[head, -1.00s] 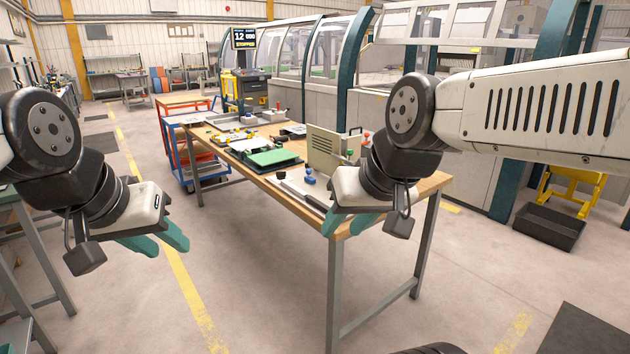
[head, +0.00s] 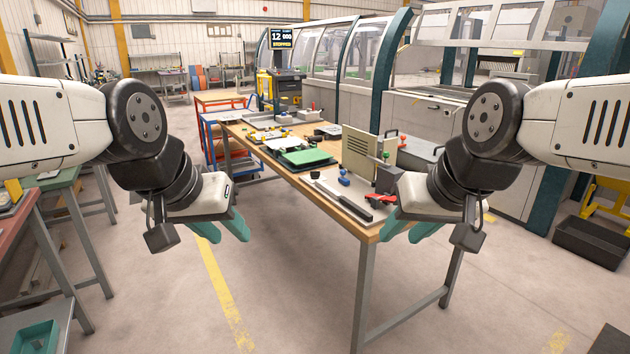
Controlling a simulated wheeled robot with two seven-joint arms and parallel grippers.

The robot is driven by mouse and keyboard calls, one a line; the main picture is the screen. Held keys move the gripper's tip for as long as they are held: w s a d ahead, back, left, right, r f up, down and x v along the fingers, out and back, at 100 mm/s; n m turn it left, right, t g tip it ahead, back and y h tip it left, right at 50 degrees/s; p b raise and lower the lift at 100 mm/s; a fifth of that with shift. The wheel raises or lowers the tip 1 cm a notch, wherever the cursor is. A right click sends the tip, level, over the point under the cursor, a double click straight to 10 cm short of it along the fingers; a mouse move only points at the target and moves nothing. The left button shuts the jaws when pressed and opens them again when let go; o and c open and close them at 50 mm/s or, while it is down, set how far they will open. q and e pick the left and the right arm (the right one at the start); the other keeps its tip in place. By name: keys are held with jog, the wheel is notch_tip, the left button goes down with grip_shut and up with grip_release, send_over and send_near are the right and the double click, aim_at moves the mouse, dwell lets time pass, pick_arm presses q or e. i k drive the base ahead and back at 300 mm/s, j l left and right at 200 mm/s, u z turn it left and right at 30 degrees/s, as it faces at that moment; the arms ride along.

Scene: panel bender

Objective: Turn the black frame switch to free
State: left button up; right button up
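I cannot make out a black frame switch for certain in the head view. A beige upright panel (head: 361,153) stands on the near right part of the wooden workbench (head: 372,231). A small dark block (head: 388,179) stands next to the panel. Red and green knobs (head: 402,140) show beside it; my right arm is close to this area. My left gripper (head: 222,232) hangs left of the bench over the floor, its teal fingers apart and empty. My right gripper (head: 409,232) is at the bench's near right corner, its teal fingers apart with nothing seen between them.
A large machine (head: 345,80) stands behind. A black bin (head: 591,242) is on the floor at right. Floor left of the bench is open.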

aim_at(314, 175)
jog(key=i+j, duration=0.3)
jog(key=i, duration=0.25)
jog(key=i+j+z, duration=0.1)
jog(key=i+j, duration=0.2)
jog(key=i, duration=0.25)
jog(key=i+j, duration=0.35)
jog(key=i, duration=0.15)
jog(key=i+j+z, duration=0.1)
jog(key=i+j, duration=0.25)
jog(key=i, duration=0.2)
